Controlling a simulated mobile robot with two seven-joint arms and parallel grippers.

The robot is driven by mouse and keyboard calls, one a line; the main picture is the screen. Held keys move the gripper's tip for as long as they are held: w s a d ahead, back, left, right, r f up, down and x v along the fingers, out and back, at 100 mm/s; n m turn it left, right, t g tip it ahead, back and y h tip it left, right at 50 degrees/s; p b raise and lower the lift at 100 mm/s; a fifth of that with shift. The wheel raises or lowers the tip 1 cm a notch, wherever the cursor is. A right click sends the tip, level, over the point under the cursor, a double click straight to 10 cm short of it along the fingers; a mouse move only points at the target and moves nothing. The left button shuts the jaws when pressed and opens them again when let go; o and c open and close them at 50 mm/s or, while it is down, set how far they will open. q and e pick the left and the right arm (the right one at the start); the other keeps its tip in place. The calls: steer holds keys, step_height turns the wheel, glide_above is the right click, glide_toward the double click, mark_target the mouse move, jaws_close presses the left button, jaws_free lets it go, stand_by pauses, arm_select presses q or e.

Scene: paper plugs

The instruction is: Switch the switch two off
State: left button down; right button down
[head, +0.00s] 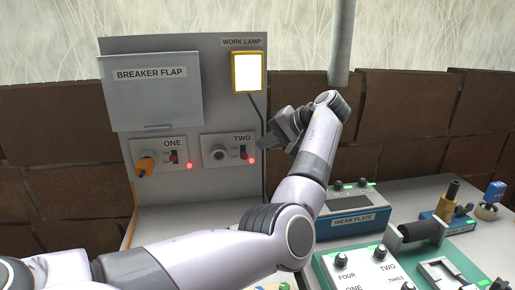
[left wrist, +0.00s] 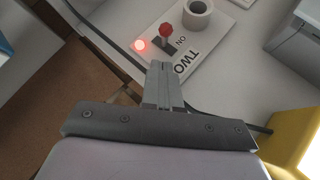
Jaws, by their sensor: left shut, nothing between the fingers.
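Switch two (head: 243,153) is a small red toggle on the white plate marked TWO, with a round socket to its left. In the left wrist view the red-knobbed toggle (left wrist: 167,33) stands just beyond my fingertips, near the ON label. The red light (left wrist: 139,45) beside it glows; it also shows in the head view. My left gripper (head: 263,143) is at the right edge of this plate. In the left wrist view its fingers (left wrist: 162,68) are together and empty, pointing at the toggle with a small gap seeming to remain. My right gripper is out of view.
Plate ONE (head: 158,151), with an orange plug and its own lit red light, is to the left. Above are the breaker flap (head: 151,92) and the yellow-framed work lamp (head: 247,72). The blue wear plate box (head: 352,211) stands right of my forearm.

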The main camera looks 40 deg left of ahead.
mark_target(244, 155)
arm_select(q)
steer(key=shift+s+a+f, duration=0.25)
steer(key=shift+s+f, duration=0.15)
steer(key=shift+s, duration=0.15)
steer(key=shift+s+a+f, duration=0.25)
steer(key=shift+s+f, duration=0.15)
steer(key=shift+s, duration=0.15)
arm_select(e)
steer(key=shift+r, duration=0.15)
arm_select(q)
steer(key=shift+f, duration=0.1)
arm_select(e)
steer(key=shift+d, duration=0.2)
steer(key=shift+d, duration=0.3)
